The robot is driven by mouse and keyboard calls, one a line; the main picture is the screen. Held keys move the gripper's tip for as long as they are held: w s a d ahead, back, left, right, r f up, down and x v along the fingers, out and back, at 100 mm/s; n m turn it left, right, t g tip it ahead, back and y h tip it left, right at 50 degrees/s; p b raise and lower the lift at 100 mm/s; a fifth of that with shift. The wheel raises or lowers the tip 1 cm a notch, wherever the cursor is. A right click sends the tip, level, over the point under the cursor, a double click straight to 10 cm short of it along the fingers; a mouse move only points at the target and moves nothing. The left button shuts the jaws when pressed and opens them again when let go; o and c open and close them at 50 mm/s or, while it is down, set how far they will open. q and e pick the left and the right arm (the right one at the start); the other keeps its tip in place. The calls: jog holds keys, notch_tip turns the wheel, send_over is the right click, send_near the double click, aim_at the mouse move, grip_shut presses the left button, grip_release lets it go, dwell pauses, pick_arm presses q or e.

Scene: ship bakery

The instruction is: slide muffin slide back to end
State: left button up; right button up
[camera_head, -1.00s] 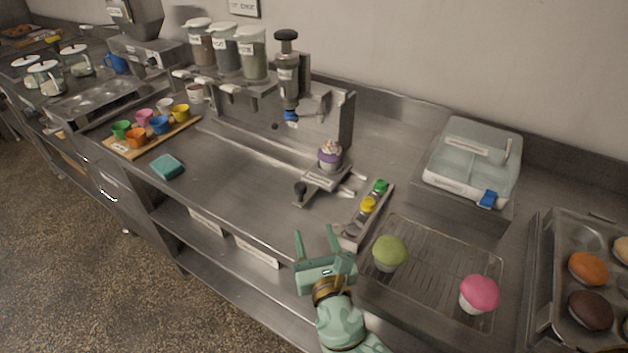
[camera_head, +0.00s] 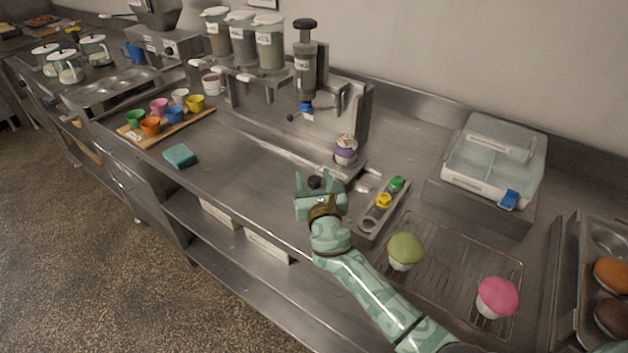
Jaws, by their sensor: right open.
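The muffin slide (camera_head: 357,169) is a flat metal carriage at the right end of a long metal rail (camera_head: 270,152), in front of the filling machine (camera_head: 357,112). A purple-wrapped muffin (camera_head: 345,155) with pale, speckled topping stands upright on it. The slide's black knob (camera_head: 314,182) sticks up at its front left. My right gripper (camera_head: 312,178) is open at the knob, with the knob showing between its two fingers. I cannot tell whether the fingers touch it. The gripper hides the knob's lower part and the slide's front. My left gripper is not in view.
A narrow tray with green (camera_head: 397,183) and yellow (camera_head: 384,201) knobs lies right of my gripper. Green (camera_head: 405,250) and pink (camera_head: 497,297) muffins stand on a wire rack (camera_head: 450,262). A teal sponge (camera_head: 180,156) and a cup board (camera_head: 150,138) lie left; the counter between is clear.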

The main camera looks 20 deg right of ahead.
grip_shut()
jog(key=s+d+p, duration=0.2)
jog(key=s, duration=0.1)
jog(key=shift+s+d+r, duration=0.1)
jog(key=shift+s+d, duration=0.15)
jog(key=shift+d, duration=0.15)
jog(key=shift+c, duration=1)
grip_release()
jog(key=shift+f, duration=0.2)
jog(key=shift+o, duration=1)
jog(key=shift+s+r, duration=0.1)
